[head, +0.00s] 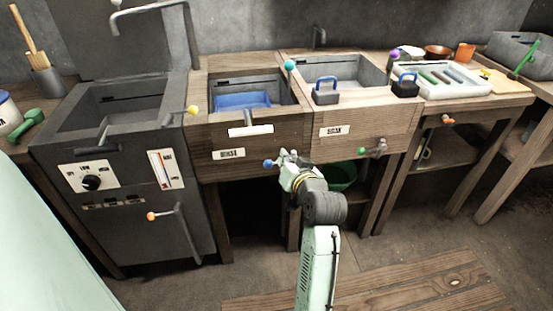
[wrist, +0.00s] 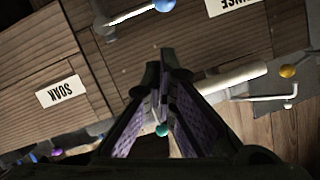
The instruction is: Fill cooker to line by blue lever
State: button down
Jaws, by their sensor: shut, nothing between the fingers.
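The cooker (head: 62,150) is the dark grey metal unit at the left in the head view, with an open basin on top. Its front carries a white gauge (head: 165,170) with red and green marks, too small to read. I cannot make out a fill line or water in the basin. The blue lever (head: 268,163) sticks out from the wooden front near the RINSE label; its blue ball is also at the top of the wrist view (wrist: 164,5). My gripper (head: 283,156) is shut and empty just right of the blue ball, apparently apart from it. It also shows in the wrist view (wrist: 160,72).
A grey tap (head: 150,8) arches over the cooker. The RINSE sink holds a blue tray (head: 242,101); the SOAK sink (head: 345,72) stands beside it. A white bar (head: 250,130), a yellow-ball lever (head: 192,110) and a teal-ball lever (head: 290,65) are close by.

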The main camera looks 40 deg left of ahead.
jog(key=w+a+f, duration=0.2)
jog(key=a+f, duration=0.2)
jog(key=shift+a+p, duration=0.25)
jog(key=shift+p, duration=0.15)
jog(key=shift+s+a+f+n+t+h, duration=0.15)
jog(key=shift+s+f+n+t+h, duration=0.15)
jog(key=shift+f+n, duration=0.35)
notch_tip(320, 180, down, 9)
jog(key=w+d+n+t+h+b, duration=0.2)
jog(key=n+t+b, duration=0.3)
jog(key=n, duration=0.7)
jog(key=shift+w+f+b, duration=0.15)
jog(key=shift+w+b, duration=0.2)
jog(key=shift+b, duration=0.35)
jog(key=shift+d+f, duration=0.1)
jog(key=shift+d, duration=0.05)
